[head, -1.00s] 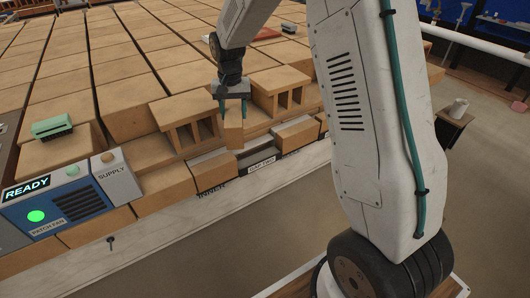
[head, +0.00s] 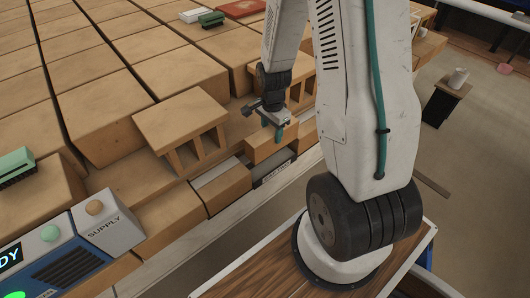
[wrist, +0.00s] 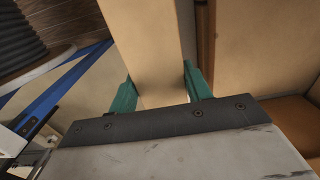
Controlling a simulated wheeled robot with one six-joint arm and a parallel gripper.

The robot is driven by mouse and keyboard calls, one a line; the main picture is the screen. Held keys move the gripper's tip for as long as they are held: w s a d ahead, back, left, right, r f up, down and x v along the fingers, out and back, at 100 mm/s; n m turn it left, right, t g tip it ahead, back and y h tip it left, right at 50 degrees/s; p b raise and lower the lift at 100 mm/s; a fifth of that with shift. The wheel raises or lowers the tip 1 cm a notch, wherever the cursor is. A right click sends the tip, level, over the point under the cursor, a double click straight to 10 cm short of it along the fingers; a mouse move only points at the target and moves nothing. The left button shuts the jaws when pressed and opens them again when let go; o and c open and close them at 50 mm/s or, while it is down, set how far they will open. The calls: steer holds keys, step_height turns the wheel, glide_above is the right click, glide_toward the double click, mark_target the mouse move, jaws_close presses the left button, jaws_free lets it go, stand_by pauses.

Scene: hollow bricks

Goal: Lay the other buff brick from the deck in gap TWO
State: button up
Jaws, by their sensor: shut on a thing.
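My gripper (head: 279,130) is shut on a buff brick (head: 264,147), with a teal finger on its near side. In the wrist view the brick (wrist: 150,50) runs lengthwise between the two teal fingers (wrist: 158,90). In the head view the brick is just above and behind a dark gap in the front row, where a small white label (head: 276,173) is too small to read surely. Whether the brick touches anything beneath is hidden. A laid brick (head: 222,188) is left of the gap, another (head: 307,133) right of it.
A slotted hollow brick (head: 182,120) stands left of my gripper on the stacked bricks. The blue console with a SUPPLY box (head: 107,224) is at the lower left. A green brush (head: 211,19) lies at the back.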

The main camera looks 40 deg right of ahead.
mark_target(271, 149)
steer(key=shift+f, duration=4.4)
steer(key=shift+f, duration=0.15)
steer(key=o, duration=1.5)
steer(key=shift+o, duration=0.2)
step_height(271, 149, up, 12)
steer(key=shift+r, duration=0.1)
steer(key=s+a+r+n, duration=0.2)
steer(key=a+r+n, duration=0.2)
steer(key=r, duration=0.6)
steer(key=s+a+r+n, duration=0.5)
steer(key=s+r+n, duration=0.1)
steer(key=s+r, duration=0.2)
steer(key=s+a+r+n+t, duration=0.1)
steer(key=s+a+r+n, duration=0.4)
steer(key=s+r+n, duration=0.2)
step_height(271, 149, up, 2)
steer(key=s, duration=0.2)
steer(key=shift+s+a+r+n, duration=0.15)
steer(key=shift+s+a+n, duration=0.1)
steer(key=shift+s+n, duration=0.05)
